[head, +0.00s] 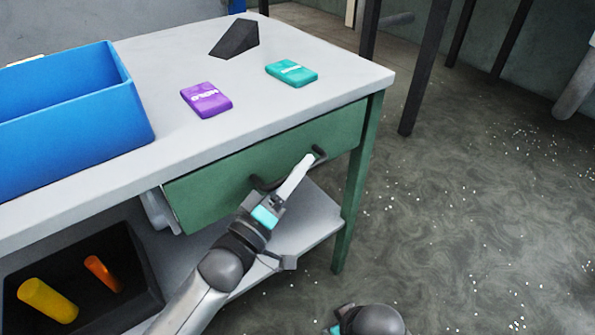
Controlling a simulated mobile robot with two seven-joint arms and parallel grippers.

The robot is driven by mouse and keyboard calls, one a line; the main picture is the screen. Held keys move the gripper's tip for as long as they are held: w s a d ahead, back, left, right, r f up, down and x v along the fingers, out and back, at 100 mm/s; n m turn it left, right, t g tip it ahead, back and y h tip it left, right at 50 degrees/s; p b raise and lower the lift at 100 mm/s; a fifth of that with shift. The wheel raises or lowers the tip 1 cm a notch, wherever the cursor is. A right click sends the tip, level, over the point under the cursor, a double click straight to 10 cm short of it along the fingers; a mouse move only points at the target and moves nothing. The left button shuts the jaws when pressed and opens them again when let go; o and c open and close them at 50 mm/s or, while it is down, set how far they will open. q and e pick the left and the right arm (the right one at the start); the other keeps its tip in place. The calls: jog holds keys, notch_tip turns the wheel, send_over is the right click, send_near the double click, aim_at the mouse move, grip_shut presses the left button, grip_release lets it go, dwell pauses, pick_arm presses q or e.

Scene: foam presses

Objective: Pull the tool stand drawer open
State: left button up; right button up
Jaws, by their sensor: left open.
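The tool stand (335,75) is a light grey table with green legs. Its green drawer (215,190) sits under the top at the front, with a dark bar handle (262,184). The other finger is hidden, and I cannot tell whether the fingers touch the bar. Only part of my right arm shows at the bottom edge; its fingers are out of view.
On the top are a blue bin (75,130), a purple box (206,100), a teal box (291,73) and a dark wedge (235,39). A black tray (135,262) with a yellow and an orange cylinder lies on the lower shelf (315,222).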

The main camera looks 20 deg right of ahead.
pick_arm(q)
grip_shut()
dwell(1.3)
